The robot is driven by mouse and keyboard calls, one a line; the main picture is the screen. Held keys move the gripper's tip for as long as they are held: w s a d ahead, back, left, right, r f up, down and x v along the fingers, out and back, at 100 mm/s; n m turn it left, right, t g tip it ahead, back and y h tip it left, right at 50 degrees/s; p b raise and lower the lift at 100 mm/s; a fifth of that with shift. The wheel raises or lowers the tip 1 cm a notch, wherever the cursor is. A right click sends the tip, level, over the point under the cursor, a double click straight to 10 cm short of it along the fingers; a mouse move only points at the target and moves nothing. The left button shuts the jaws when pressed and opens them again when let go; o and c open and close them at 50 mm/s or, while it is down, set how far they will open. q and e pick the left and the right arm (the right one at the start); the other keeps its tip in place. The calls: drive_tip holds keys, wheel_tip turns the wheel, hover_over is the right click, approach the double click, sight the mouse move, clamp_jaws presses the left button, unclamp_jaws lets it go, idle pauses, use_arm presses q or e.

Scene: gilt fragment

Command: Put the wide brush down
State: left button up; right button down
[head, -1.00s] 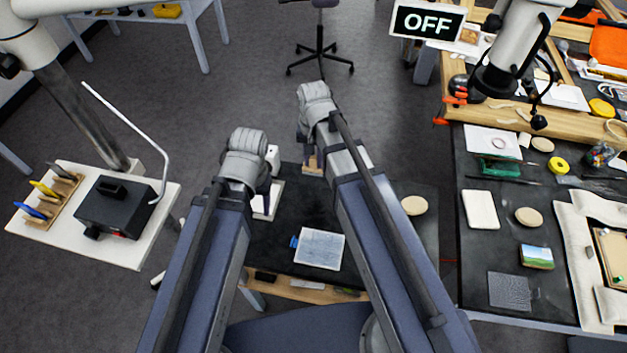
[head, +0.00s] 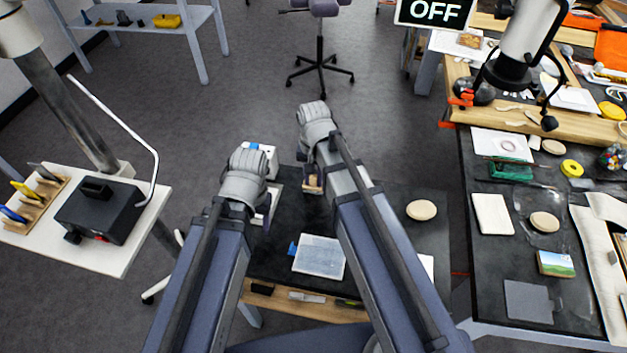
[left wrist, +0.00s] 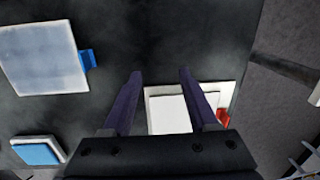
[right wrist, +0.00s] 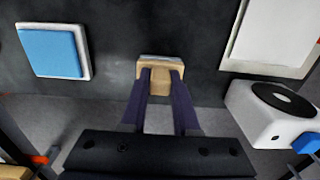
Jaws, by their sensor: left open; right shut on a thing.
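The wide brush is in my right gripper (right wrist: 160,75). Its wooden handle (right wrist: 159,90) is between the fingers, with a pale edge (right wrist: 160,58) at its far end. In the head view the brush (head: 313,184) shows just below the right wrist, over the dark table (head: 275,238); whether it touches the table I cannot tell. My left gripper (left wrist: 160,72) is open and empty, its fingers apart over a white tray or pad (left wrist: 170,115). The left arm hides part of that pad in the head view.
A translucent sheet (head: 319,256) with a blue tab lies on the dark table. A blue pad in a white tray (right wrist: 52,50) and a white device with a black disc (right wrist: 275,112) flank the brush. A round tan disc (head: 421,210) lies to the right.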

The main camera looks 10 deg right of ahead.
sight(313, 176)
use_arm(q)
drive_tip(key=shift+f, duration=0.2)
use_arm(e)
drive_tip(key=shift+f, duration=0.2)
use_arm(q)
drive_tip(key=shift+r, duration=0.1)
use_arm(e)
drive_tip(key=c, duration=0.7)
unclamp_jaws()
drive_tip(key=shift+o, duration=0.2)
drive_tip(key=shift+r, duration=0.15)
wheel_tip(313, 176, up, 12)
drive_tip(key=p, duration=1.2)
use_arm(q)
wheel_tip(313, 176, up, 12)
drive_tip(key=shift+r, duration=0.15)
use_arm(e)
drive_tip(key=s+a+n+h, duration=0.1)
drive_tip(key=s+a+n, duration=0.4)
drive_tip(key=s+n, duration=0.3)
drive_tip(key=s, duration=0.4)
drive_tip(key=shift+r, duration=0.15)
